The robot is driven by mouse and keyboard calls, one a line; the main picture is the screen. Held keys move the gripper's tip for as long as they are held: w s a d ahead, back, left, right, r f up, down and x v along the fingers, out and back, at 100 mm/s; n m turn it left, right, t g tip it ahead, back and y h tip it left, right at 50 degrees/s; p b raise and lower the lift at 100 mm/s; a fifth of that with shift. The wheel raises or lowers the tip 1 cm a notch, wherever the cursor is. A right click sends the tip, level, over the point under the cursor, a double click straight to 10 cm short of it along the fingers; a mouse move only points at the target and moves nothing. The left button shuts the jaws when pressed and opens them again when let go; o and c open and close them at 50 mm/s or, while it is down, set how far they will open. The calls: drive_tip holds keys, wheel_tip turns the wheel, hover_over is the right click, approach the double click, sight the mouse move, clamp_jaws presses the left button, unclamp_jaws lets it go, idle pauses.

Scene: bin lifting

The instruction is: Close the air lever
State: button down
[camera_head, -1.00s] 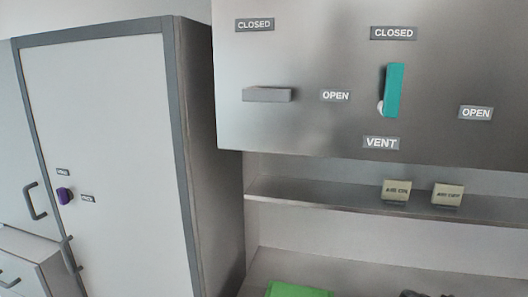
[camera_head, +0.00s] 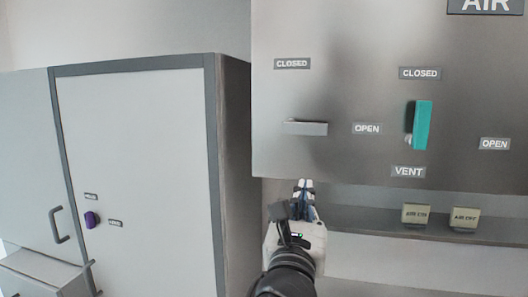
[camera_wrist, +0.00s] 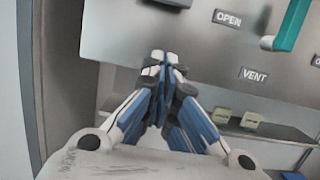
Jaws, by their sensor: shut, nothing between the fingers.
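A grey lever (camera_head: 305,128) lies horizontally on the steel panel, below and right of a CLOSED label (camera_head: 292,63) and pointing toward an OPEN label (camera_head: 367,128). A teal lever (camera_head: 423,125) stands upright beneath another CLOSED label (camera_head: 420,73). A large AIR sign (camera_head: 485,5) is cut off at the top right. My gripper (camera_head: 306,184) is shut and empty, below the grey lever and apart from it in the picture. In the wrist view, my gripper's fingertips (camera_wrist: 165,62) meet; the teal lever (camera_wrist: 290,25) is at the upper right.
A VENT label (camera_head: 408,172) is below the teal lever. A shelf (camera_head: 370,222) under the panel holds two small signs (camera_head: 416,213), (camera_head: 465,218). A tall cabinet (camera_head: 140,180) with a purple knob (camera_head: 91,220) stands at left.

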sight(304, 128)
drive_tip(key=shift+d, duration=0.15)
drive_tip(key=shift+w, duration=0.1)
drive_tip(key=w+d+r, duration=0.1)
drive_tip(key=w+r, duration=0.1)
drive_tip(key=w, duration=0.1)
drive_tip(key=w+d+r, duration=0.1)
drive_tip(key=w+r, duration=0.1)
drive_tip(key=w, duration=0.1)
drive_tip(key=w+d+r, duration=0.1)
drive_tip(key=w+r, duration=0.1)
drive_tip(key=w, duration=0.1)
drive_tip(key=shift+w+r+p, duration=0.1)
drive_tip(key=shift+r+p, duration=0.1)
drive_tip(key=shift+p, duration=0.2)
drive_tip(key=shift+a+r, duration=0.1)
drive_tip(key=shift+a, duration=0.05)
